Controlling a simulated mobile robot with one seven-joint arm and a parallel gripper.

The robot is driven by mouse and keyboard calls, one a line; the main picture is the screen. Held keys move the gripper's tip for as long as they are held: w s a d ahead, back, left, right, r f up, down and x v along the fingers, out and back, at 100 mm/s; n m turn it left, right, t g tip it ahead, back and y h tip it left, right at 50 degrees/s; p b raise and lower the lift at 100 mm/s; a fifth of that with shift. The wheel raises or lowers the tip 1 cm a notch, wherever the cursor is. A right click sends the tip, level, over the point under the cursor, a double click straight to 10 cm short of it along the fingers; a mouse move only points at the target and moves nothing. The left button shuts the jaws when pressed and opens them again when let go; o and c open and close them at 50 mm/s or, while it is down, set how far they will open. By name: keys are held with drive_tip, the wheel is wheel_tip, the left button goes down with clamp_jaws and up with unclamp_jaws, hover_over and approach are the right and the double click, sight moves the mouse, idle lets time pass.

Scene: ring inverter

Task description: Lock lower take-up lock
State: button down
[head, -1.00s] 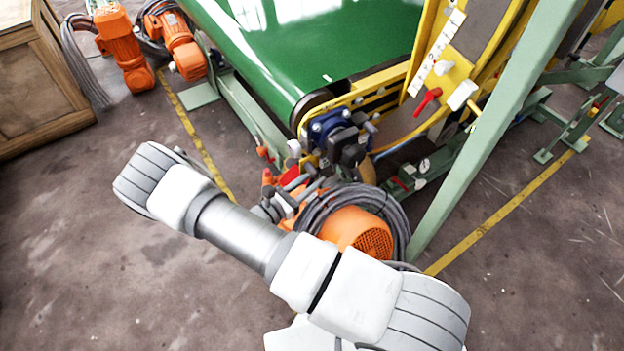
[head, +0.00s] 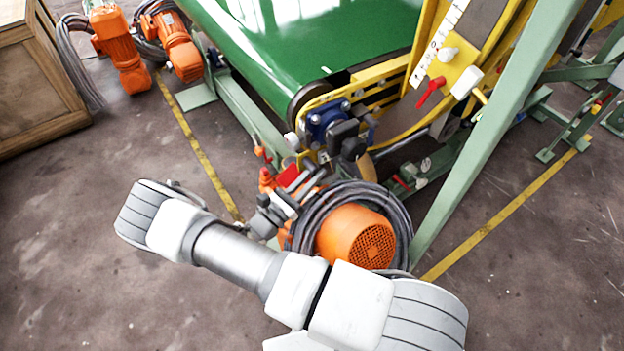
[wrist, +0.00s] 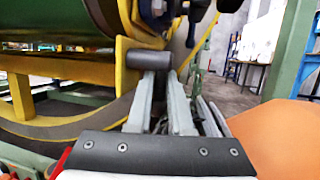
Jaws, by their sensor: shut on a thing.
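My gripper (head: 292,198) reaches in beside the cable-wrapped orange motor, under the near end of the green conveyor. In the wrist view its two grey fingers (wrist: 160,98) close at their tips around or against a dark grey cylindrical part (wrist: 147,60) on the yellow frame. I cannot tell for sure that this part is the lower take-up lock. A red lever (head: 430,93) sits on the yellow side plate, and another small red lever (head: 400,183) sits lower by the green frame. The grip itself is mostly hidden in the head view.
The orange motor (head: 355,237) stands close right of my gripper; it also fills the right edge of the wrist view (wrist: 275,135). The green post (head: 500,125) rises further right. A blue bearing block (head: 323,119) is just above.

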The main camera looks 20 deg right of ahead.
drive_tip(key=c, duration=1.1)
unclamp_jaws()
drive_tip(key=p+v, duration=0.1)
drive_tip(key=v, duration=1.6)
drive_tip(key=shift+s+a+p, duration=0.15)
drive_tip(key=shift+p, duration=0.2)
